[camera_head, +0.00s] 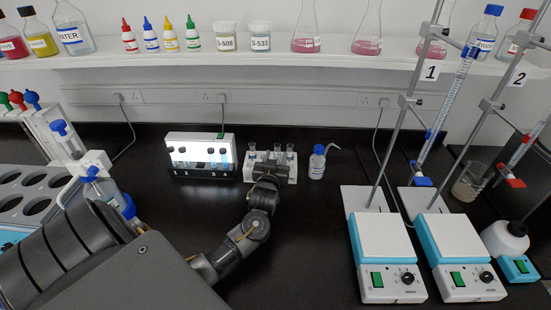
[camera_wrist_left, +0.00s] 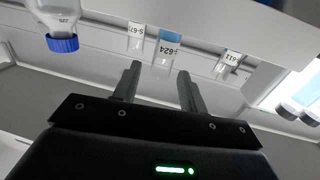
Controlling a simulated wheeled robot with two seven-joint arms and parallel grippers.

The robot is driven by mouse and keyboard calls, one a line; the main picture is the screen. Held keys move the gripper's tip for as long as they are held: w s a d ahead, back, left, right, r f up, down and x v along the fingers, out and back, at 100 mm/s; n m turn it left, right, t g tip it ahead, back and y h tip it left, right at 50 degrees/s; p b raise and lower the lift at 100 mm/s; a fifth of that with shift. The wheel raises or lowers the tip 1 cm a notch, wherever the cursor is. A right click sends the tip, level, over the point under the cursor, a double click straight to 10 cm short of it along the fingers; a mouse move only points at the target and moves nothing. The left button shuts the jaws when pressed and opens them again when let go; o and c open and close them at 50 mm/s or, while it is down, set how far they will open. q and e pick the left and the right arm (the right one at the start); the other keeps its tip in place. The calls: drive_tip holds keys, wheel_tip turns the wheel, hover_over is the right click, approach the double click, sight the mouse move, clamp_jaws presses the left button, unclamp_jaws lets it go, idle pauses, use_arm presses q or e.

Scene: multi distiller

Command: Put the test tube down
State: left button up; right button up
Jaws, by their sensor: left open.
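A white test tube rack (camera_head: 292,172) stands at the back middle of the black bench, with several clear tubes in it. My left gripper (camera_head: 265,172) is at the front of this rack and partly hides it. In the left wrist view my left gripper (camera_wrist_left: 157,82) is open, its two fingers apart. The test tube labelled 624 (camera_wrist_left: 168,48), with blue contents, is just beyond the fingertips, roughly in line with the gap. A tube on either side of it also carries a label. No tube is clearly held. My right gripper is not in view.
A lit white box (camera_head: 200,150) with vials stands left of the rack. A blue-capped wash bottle (camera_head: 317,162) stands right of it. Two stirrer plates (camera_head: 385,245) with stands are at the right.

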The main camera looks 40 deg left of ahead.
use_arm(q)
drive_tip(key=shift+r, duration=0.2)
drive_tip(key=p+v, duration=0.6)
drive_tip(key=v, duration=0.6)
drive_tip(key=shift+f, duration=0.1)
